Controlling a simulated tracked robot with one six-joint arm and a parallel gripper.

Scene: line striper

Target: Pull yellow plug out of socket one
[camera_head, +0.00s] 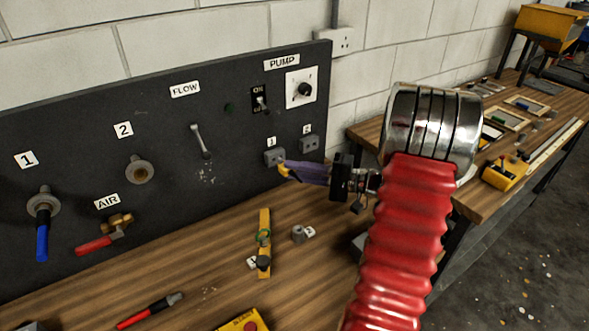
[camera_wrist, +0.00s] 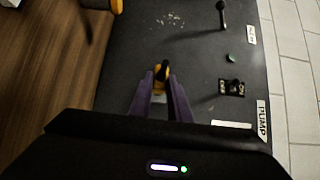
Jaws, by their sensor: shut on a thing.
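My gripper (camera_head: 288,172), with purple fingers, reaches in from the right and is shut on the plug. In the wrist view the yellow plug (camera_wrist: 159,86) shows between the two purple fingers of my gripper (camera_wrist: 161,80). The socket face is mostly hidden there.
Socket two (camera_head: 310,144) is to the right of socket one. The pump switch (camera_head: 261,101) and dial (camera_head: 304,90) are above. On the wooden bench (camera_head: 190,262) below are a yellow bar tool (camera_head: 264,235), a small grey cylinder (camera_head: 298,233) and a red-handled tool (camera_head: 148,311).

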